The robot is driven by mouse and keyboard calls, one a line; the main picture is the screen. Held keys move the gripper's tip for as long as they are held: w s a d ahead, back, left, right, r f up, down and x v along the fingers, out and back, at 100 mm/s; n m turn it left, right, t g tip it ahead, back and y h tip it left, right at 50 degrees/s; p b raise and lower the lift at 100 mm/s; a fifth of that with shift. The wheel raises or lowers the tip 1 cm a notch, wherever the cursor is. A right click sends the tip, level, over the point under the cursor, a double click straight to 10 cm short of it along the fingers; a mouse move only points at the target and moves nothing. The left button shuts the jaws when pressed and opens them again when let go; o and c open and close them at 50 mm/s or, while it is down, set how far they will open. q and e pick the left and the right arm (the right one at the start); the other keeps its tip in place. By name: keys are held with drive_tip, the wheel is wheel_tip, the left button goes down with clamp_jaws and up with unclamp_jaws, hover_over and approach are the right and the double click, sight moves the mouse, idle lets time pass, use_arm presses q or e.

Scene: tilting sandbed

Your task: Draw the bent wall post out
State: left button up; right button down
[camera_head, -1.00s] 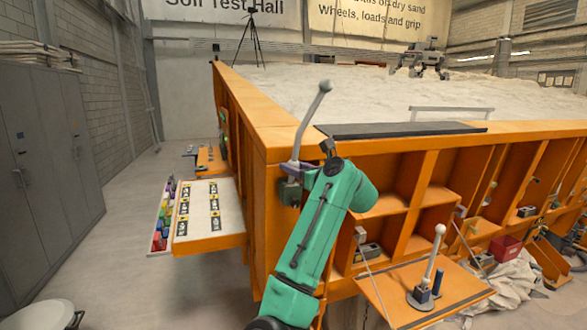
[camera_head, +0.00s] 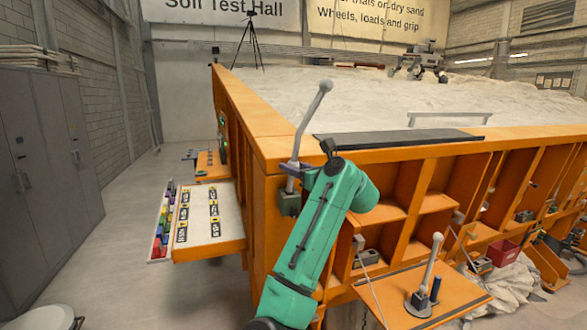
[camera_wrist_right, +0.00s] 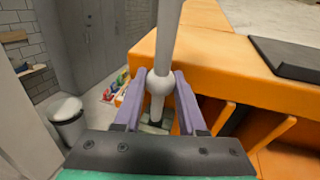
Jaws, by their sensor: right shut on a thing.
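The bent wall post (camera_head: 310,118) is a grey rod with a ball on top. It leans to the right above the near left corner of the orange sandbed. My right gripper (camera_head: 297,168) is shut on its lower part. In the right wrist view the purple fingers (camera_wrist_right: 160,90) close on a ball on the post (camera_wrist_right: 164,45). A dark green socket (camera_head: 289,204) on the wall face sits just below the gripper. I cannot tell whether the post's foot is still inside it. My left gripper is out of view.
A white-topped shelf with labels (camera_head: 234,235) juts out at the left. An orange shelf (camera_head: 385,296) at the front right carries a small upright lever (camera_head: 433,262). A black mat (camera_head: 400,141) lies on the sandbed rim (camera_head: 283,146). Grey lockers (camera_head: 50,165) stand far left.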

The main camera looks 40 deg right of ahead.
sight(295, 158)
drive_tip(key=shift+r, duration=0.15)
drive_tip(key=shift+s+a+r+p, duration=0.15)
drive_tip(key=shift+r+p, duration=0.25)
drive_tip(key=shift+r, duration=0.3)
drive_tip(key=shift+s+d+r+p, duration=0.1)
drive_tip(key=shift+r+p, duration=0.25)
drive_tip(key=shift+r, duration=0.35)
drive_tip(key=shift+s+a+f+b, duration=0.2)
drive_tip(key=shift+s+b, duration=0.1)
drive_tip(key=shift+s, duration=0.25)
drive_tip(key=s+a+b, duration=0.1)
drive_tip(key=s+a, duration=0.1)
drive_tip(key=s, duration=0.4)
drive_tip(key=shift+s+a+r, duration=0.15)
drive_tip(key=shift+s+a, duration=0.05)
drive_tip(key=shift+s, duration=0.05)
